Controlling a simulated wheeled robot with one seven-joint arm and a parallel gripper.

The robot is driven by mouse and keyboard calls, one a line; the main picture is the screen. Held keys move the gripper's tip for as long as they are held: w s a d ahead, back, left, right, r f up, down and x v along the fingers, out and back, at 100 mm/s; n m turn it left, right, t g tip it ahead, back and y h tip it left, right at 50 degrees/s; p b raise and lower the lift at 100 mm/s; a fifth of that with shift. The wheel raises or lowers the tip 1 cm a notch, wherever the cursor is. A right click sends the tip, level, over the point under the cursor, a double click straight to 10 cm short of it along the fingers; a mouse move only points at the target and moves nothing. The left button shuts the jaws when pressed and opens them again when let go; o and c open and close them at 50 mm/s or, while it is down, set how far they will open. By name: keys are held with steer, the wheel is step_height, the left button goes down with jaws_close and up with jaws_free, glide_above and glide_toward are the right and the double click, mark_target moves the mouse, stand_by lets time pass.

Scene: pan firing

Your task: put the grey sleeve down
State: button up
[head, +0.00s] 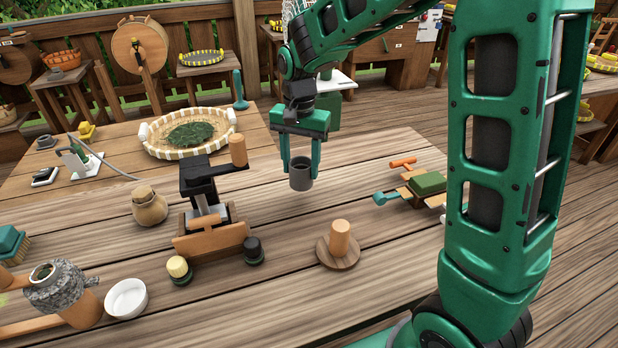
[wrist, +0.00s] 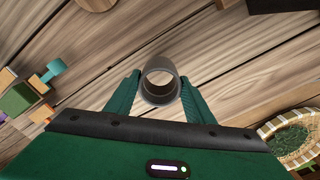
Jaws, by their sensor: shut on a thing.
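The grey sleeve (head: 301,174) is a short open tube, held upright between the fingers of my gripper (head: 301,160). In the wrist view the sleeve (wrist: 160,84) shows its open bore, with a green finger of my gripper (wrist: 160,95) on each side. The gripper is shut on it. The sleeve appears to hang above the wooden table (head: 290,230); the exact gap is hard to tell.
A wooden peg on a round base (head: 339,247) stands nearer, to the right. A wooden press (head: 209,220) stands to the left, a woven tray of leaves (head: 190,132) behind it. A green block stand (head: 425,184) is at the right. Bare planks lie below the sleeve.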

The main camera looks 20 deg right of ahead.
steer(key=shift+w+d+f, duration=0.1)
steer(key=shift+d+f, duration=0.25)
steer(key=shift+f, duration=0.5)
steer(key=shift+w+d+f, duration=0.15)
steer(key=shift+d+f, duration=0.2)
steer(key=shift+f, duration=0.55)
steer(key=shift+w+d+f, duration=0.1)
steer(key=shift+d+f, duration=0.25)
steer(key=shift+f, duration=0.5)
steer(key=o, duration=1.5)
steer(key=shift+f, duration=0.1)
step_height(320, 180, up, 12)
steer(key=shift+r, duration=0.1)
